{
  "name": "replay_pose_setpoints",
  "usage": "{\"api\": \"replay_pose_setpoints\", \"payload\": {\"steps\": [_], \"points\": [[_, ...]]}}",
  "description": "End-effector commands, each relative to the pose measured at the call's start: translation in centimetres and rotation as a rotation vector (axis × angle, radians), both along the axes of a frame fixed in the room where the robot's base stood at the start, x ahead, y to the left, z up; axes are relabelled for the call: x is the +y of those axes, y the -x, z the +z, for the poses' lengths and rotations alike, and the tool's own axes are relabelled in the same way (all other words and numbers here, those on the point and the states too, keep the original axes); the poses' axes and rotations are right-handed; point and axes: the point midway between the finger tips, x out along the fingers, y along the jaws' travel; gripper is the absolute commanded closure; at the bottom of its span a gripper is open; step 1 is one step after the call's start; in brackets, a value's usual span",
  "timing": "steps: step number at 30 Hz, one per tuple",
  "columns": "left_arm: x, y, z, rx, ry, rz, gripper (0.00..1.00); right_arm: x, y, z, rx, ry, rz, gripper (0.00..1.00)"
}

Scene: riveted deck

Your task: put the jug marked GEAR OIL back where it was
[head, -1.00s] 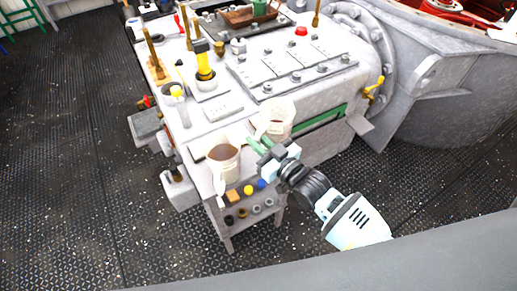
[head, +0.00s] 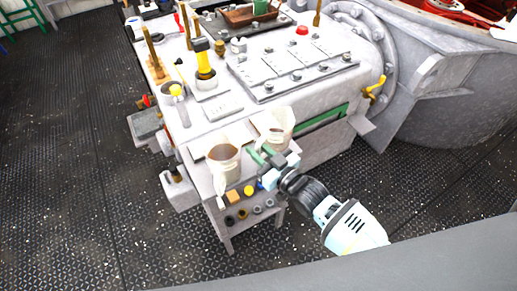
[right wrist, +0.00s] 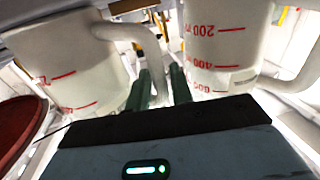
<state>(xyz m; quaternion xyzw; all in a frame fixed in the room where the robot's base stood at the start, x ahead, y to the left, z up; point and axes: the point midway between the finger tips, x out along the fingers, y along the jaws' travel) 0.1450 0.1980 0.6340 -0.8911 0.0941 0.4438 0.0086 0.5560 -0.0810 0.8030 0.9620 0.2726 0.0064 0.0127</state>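Two whitish, translucent jugs with brown contents stand at the small grey stand beside the machine. One jug (head: 223,163) is at the front left, the other jug (head: 274,128) behind it to the right. No GEAR OIL label is readable, so I cannot tell which is which. My right gripper (head: 261,154) is by the jugs, its green fingers apart. In the right wrist view the fingers (right wrist: 164,88) show between a jug with a handle (right wrist: 75,62) and a jug with red scale marks (right wrist: 226,45). The picture there is upside down. My left gripper is out of view.
The grey machine (head: 235,100) with levers, bolts and a yellow-handled part (head: 205,65) rises behind. Dark deck plate (head: 90,170) lies open at the left.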

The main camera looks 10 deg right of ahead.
Motion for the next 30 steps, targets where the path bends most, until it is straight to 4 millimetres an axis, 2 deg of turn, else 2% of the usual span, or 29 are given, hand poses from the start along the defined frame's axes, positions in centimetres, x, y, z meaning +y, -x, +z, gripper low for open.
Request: {"api": "replay_pose_setpoints", "payload": {"steps": [1, 3, 14, 17, 30], "points": [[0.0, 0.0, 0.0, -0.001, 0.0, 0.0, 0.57, 0.0, 0.0, 0.1, -0.001, -0.001, 0.0, 0.71], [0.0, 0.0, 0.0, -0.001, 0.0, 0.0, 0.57, 0.0, 0.0, 0.1, -0.001, -0.001, 0.0, 0.65], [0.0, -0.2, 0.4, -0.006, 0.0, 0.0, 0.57, 0.0, 0.0, 0.7, -0.002, 0.0, 0.0, 0.65], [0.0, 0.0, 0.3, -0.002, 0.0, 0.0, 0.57, -0.7, 1.2, 0.4, 0.001, 0.001, 0.0, 0.65], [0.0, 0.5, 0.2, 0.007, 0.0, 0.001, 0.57, -5.1, 8.3, 0.3, 0.002, 0.0, 0.0, 0.65]]}}
